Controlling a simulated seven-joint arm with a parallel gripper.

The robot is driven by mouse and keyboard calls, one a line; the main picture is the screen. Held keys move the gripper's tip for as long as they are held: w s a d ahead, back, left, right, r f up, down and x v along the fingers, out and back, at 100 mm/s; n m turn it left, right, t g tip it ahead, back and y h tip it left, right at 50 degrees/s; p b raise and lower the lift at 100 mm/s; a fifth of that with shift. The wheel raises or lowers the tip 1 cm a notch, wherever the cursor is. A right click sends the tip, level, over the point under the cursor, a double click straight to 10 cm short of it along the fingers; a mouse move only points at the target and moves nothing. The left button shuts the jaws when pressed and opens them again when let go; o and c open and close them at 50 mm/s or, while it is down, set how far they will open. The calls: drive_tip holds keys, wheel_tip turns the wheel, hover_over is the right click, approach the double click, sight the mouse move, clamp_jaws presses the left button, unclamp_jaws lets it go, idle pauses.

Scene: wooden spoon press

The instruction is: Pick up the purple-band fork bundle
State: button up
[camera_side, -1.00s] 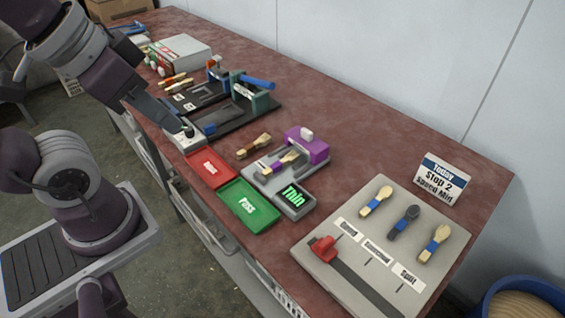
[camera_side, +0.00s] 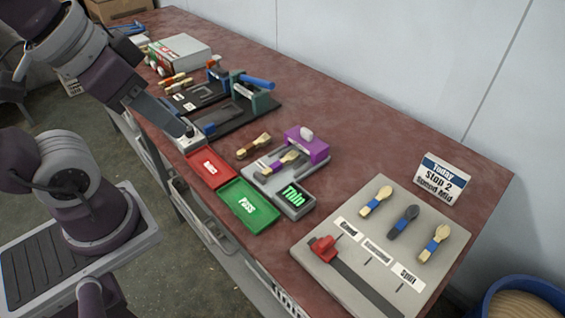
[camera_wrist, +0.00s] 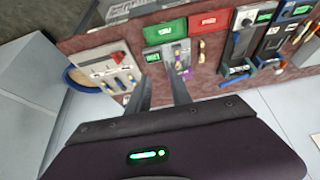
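The purple-band fork bundle (camera_side: 282,163) is pale wood with a purple band. It lies on a grey gauge block (camera_side: 258,176) beside a purple clamp-like part (camera_side: 308,148). It also shows in the wrist view (camera_wrist: 178,63), just beyond the fingertips. My gripper (camera_side: 181,131) is in the side view, to the left of the bundle and apart from it. In the wrist view my gripper's two fingers (camera_wrist: 160,73) are spread with nothing between them.
A green tray (camera_side: 249,207) and a red tray (camera_side: 211,168) are in front. A "Thin" display (camera_side: 293,196) adjoins the gauge. A grey board (camera_side: 330,268) with several blue-band utensils is right; a press (camera_side: 240,98) stands behind.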

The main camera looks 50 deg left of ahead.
drive_tip(key=w+a+g, duration=0.1)
drive_tip(key=w+g, duration=0.1)
drive_tip(key=w, duration=0.7)
drive_tip(key=g, duration=0.3)
hover_over(283, 160)
wheel_tip(283, 160, down, 22)
drive_tip(key=shift+w+f, duration=0.1)
drive_tip(key=shift+w, duration=0.05)
drive_tip(key=shift+g, duration=0.3)
drive_tip(key=f, duration=0.8)
drive_tip(key=shift+s+f, duration=0.2)
drive_tip(key=shift+f, duration=0.1)
clamp_jaws()
